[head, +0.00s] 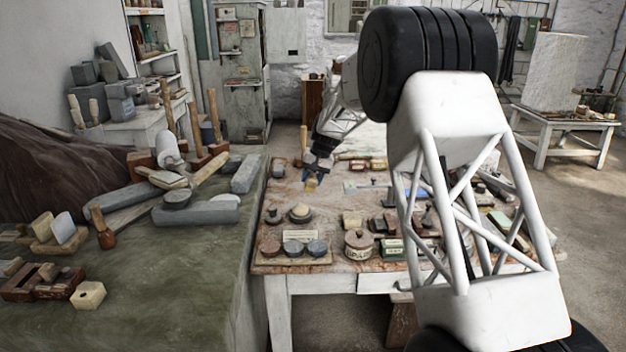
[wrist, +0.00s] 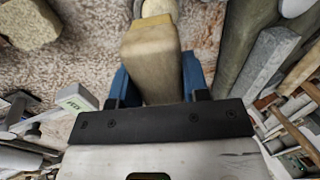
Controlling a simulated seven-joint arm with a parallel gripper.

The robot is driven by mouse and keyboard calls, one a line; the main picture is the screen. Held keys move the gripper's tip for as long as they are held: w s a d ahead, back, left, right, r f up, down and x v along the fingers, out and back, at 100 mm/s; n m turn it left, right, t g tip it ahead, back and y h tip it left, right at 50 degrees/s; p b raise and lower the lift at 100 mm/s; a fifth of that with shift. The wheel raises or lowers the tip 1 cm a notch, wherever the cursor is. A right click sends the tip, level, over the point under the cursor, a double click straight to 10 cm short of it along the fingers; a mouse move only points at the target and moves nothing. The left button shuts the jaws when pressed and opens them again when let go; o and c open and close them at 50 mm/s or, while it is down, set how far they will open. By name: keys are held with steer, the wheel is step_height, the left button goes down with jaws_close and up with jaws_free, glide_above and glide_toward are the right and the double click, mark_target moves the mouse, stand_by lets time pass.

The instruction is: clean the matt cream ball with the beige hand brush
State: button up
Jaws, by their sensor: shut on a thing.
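My gripper (head: 317,171) is over the worn work table, pointing down. In the wrist view its blue fingers (wrist: 153,78) are shut on the beige hand brush (wrist: 150,52), a pale block. The brush (head: 311,185) shows as a small yellowish piece below the fingers in the head view. A rounded cream shape (wrist: 159,9) shows at the top edge of the wrist view, beyond the brush; I cannot tell if it is the ball or part of the brush. A small cream round thing (head: 300,211) sits on a dark round base, nearer the camera than the gripper.
The worn table (head: 277,262) holds bowls, a lidded pot (head: 358,245) and many small blocks, mostly on its right. A green-topped bench (head: 190,290) with stone bars (head: 197,214) and mallets stands at left. Some bare tabletop lies around the gripper.

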steer(key=shift+f, duration=0.2)
steer(key=shift+x, duration=2.3)
steer(key=shift+a+f, duration=0.1)
steer(key=shift+a+f, duration=0.15)
steer(key=shift+f, duration=0.35)
steer(key=shift+a+f, duration=0.2)
steer(key=shift+f, duration=0.4)
steer(key=shift+w, duration=0.1)
steer(key=shift+w+r, duration=0.1)
steer(key=shift+w, duration=0.35)
